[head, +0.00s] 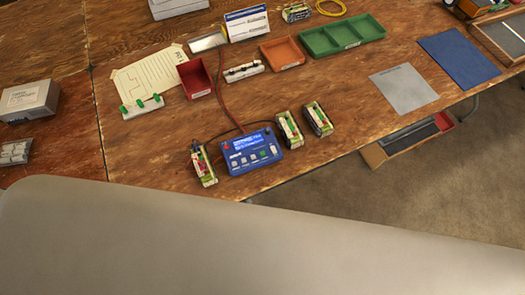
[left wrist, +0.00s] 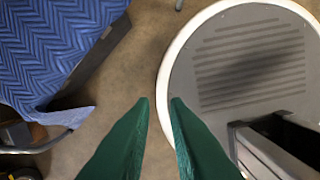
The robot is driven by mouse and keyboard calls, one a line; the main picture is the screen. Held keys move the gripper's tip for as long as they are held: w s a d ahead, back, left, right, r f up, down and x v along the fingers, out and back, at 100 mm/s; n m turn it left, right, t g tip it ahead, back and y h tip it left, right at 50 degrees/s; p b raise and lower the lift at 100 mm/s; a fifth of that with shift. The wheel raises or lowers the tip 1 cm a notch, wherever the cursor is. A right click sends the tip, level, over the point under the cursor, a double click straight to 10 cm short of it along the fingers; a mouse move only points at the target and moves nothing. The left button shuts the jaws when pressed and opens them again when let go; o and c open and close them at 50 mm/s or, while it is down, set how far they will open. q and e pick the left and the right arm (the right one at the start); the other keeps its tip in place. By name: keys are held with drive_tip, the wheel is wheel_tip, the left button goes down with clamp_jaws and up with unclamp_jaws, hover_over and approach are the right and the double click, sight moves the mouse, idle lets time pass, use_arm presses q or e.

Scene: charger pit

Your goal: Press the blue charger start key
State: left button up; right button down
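The blue charger (head: 251,152) lies near the front edge of the wooden workbench in the head view. It has a lit blue screen and a row of small keys below it, one of them green (head: 263,154). The key labels are too small to read. My left gripper (left wrist: 159,101) shows only in the left wrist view, as two green fingers with a gap between their tips and nothing in it. It is over the floor, away from the charger. My right gripper is in neither view.
A battery pack (head: 203,166) sits close left of the charger, with two more (head: 289,130) (head: 318,119) on its right. Leads run behind it. A red bin (head: 195,80) stands farther back. A blue patterned chair (left wrist: 55,45) shows in the left wrist view.

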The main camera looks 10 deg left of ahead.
use_arm(q)
clamp_jaws()
idle(1.2)
drive_tip(key=shift+s, duration=0.15)
